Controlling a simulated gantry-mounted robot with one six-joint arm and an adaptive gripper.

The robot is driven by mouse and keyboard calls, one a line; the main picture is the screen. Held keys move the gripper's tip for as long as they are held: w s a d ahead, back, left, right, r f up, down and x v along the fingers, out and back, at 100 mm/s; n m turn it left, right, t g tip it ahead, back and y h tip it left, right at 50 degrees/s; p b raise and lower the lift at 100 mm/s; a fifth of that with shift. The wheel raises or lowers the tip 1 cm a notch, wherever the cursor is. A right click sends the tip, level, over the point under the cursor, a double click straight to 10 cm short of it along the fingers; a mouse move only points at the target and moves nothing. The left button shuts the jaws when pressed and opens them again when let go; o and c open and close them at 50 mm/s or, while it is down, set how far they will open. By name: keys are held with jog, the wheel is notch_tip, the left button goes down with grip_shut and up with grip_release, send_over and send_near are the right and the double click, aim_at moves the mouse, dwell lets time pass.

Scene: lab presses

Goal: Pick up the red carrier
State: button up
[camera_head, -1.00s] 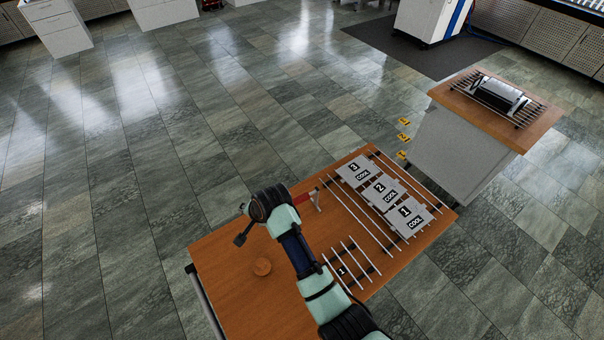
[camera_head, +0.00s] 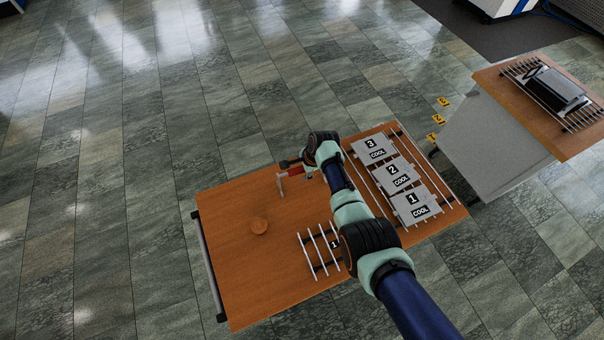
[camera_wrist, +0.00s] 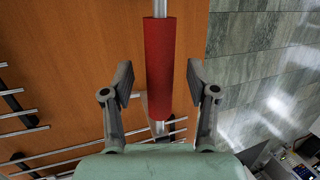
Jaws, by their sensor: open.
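The red carrier (camera_head: 295,171) shows in the head view as a red bar with pale metal ends near the table's far edge. My gripper (camera_head: 287,164) is right at it, and my arm hides part of that area. In the wrist view the carrier's red sleeve (camera_wrist: 160,50) on a metal rod runs lengthwise down the middle. The open fingers of my gripper (camera_wrist: 159,82) stand on either side of the sleeve, with a gap on both sides. I cannot tell the height between the fingers and the sleeve.
A second table (camera_head: 515,95) holds a dark device (camera_head: 560,88). The table's left part is mostly clear.

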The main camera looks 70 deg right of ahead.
jog(key=shift+w+f, duration=0.25)
jog(key=shift+f, duration=0.45)
grip_shut()
jog(key=shift+r, duration=0.15)
notch_tip(320, 180, up, 20)
jog(key=p, duration=0.4)
